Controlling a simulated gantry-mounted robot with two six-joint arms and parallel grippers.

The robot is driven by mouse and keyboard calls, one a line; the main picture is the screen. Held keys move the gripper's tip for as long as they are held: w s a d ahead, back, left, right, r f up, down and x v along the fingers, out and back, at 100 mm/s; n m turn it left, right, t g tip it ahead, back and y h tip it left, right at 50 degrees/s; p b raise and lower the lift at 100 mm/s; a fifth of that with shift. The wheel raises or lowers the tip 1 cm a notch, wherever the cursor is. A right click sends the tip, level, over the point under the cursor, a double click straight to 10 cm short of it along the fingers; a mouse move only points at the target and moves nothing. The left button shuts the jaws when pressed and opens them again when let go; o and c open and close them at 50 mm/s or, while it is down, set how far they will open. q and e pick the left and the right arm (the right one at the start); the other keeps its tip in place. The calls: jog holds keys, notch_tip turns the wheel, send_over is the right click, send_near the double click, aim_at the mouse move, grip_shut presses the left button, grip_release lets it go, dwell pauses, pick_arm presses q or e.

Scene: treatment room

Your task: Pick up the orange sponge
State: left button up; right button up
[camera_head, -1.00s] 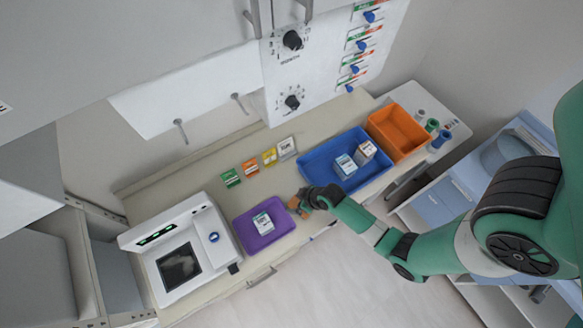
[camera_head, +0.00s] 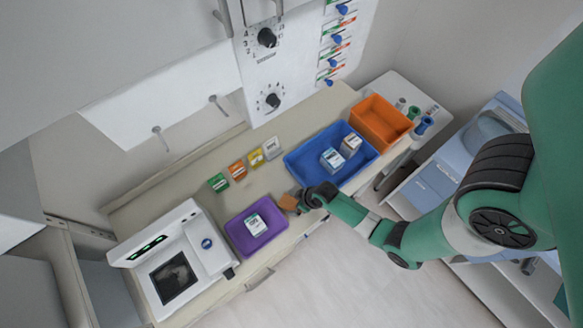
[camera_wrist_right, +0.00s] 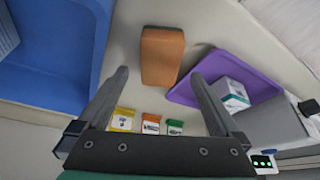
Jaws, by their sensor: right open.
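The orange sponge (camera_head: 288,202) is a small orange-brown block on the counter between the purple tray and the blue bin. In the right wrist view the sponge (camera_wrist_right: 162,56) lies beyond and between the fingertips. My right gripper (camera_head: 300,198) is at the sponge in the head view, which partly hides it. In the wrist view my right gripper (camera_wrist_right: 160,75) has its two fingers wide apart, with nothing held between them. My left gripper is not in view.
The purple tray (camera_head: 236,238) holding a white box (camera_head: 256,225) is left of the sponge. The blue bin (camera_head: 304,176) with two boxes and an orange bin (camera_head: 381,121) are right. Several small coloured cards stand behind. A white device (camera_head: 172,262) is at far left.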

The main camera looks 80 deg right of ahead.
aim_at(293, 204)
jog(key=b+x, duration=0.3)
jog(key=x, duration=0.1)
jog(key=shift+s+f, duration=0.1)
jog(key=shift+f, duration=0.1)
jog(key=shift+w+f, duration=0.25)
jog(key=shift+f, duration=0.1)
jog(key=shift+c, duration=0.2)
jog(key=c, duration=1.4)
jog(key=shift+r, duration=0.65)
jog(key=p+v, duration=0.3)
jog(key=shift+w+r, duration=0.25)
jog(key=shift+w, duration=0.05)
jog(key=s+r+p, duration=0.1)
jog(key=s+a+r+p, duration=0.1)
jog(key=r+p, duration=0.1)
jog(key=s+a+r+p, duration=0.1)
jog(key=shift+a+r, duration=0.1)
jog(key=shift+r, duration=0.2)
jog(key=s+a+r, duration=0.1)
jog(key=s+a, duration=0.1)
jog(key=s+a+r, duration=0.1)
jog(key=s+a, duration=0.1)
jog(key=s, duration=0.1)
jog(key=s+a+r+p, duration=0.1)
jog(key=s+a+r, duration=0.1)
jog(key=s, duration=0.1)
